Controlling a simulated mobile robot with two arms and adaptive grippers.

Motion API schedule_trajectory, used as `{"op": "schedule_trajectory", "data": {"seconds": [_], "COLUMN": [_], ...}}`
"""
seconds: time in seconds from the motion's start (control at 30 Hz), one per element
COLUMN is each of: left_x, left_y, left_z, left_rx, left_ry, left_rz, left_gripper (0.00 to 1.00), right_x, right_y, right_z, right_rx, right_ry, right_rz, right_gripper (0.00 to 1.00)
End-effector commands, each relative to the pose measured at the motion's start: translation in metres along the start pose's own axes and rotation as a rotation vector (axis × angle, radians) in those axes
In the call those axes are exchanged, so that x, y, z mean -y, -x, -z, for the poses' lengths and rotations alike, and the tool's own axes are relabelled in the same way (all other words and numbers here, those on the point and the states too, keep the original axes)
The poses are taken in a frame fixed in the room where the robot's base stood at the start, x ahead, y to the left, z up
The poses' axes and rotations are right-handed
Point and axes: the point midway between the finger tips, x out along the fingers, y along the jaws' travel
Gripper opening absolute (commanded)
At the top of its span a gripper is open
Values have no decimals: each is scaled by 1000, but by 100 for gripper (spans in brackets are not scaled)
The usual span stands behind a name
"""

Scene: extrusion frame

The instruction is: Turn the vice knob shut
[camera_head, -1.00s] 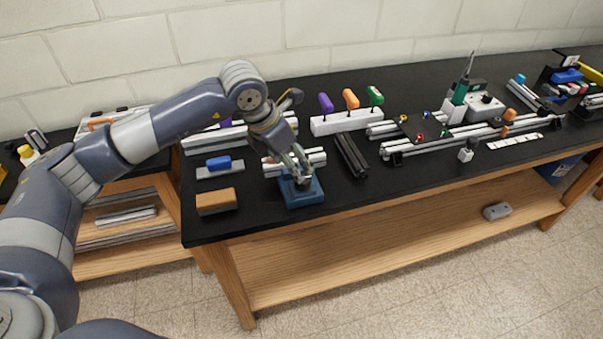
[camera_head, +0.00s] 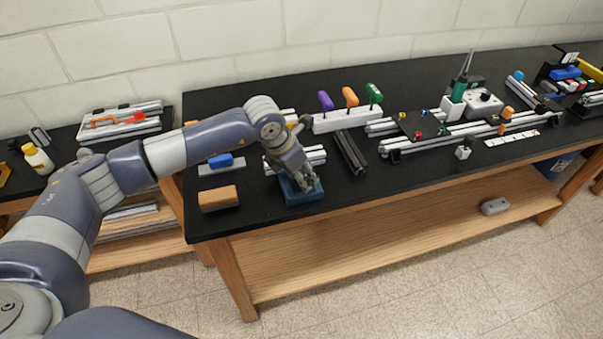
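The vice has a blue base (camera_head: 300,197) and stands near the front left corner of the black bench top. My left gripper (camera_head: 306,184) points down at the top of the vice, right over its base. The gripper covers the knob and jaws of the vice, so I cannot see the knob. The fingers are small and dark here, and I cannot tell whether they are shut on the knob or apart. My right gripper is not in view.
A wooden block (camera_head: 218,198) and a blue-handled tool (camera_head: 221,161) lie left of the vice. Dark extrusions (camera_head: 350,152) lie to its right. A white rack with coloured handles (camera_head: 341,119) stands behind. The bench's front edge is close to the vice.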

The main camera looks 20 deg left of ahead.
Motion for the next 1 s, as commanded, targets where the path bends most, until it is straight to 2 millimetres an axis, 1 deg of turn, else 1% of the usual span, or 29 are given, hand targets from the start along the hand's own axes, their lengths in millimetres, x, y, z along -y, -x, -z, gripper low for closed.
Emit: {"op": "schedule_trajectory", "data": {"seconds": [0.17,0.23,0.43,0.6,0.73,1.0], "left_x": [0,0,-1,-2,-1,-1], "left_y": [0,-2,-5,-3,-1,0], "left_z": [0,0,1,0,0,-1], "left_rx": [1,1,1,1,1,1], "left_ry": [-1,-12,-118,-207,-237,-238], "left_rz": [1,5,48,84,97,98], "left_gripper": [12,12,12,12,12,12], "right_x": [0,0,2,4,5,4], "right_y": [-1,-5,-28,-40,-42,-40], "right_z": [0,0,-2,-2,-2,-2], "right_rx": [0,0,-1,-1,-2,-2], "right_ry": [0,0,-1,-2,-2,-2], "right_rz": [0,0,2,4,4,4], "right_gripper": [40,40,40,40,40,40]}}
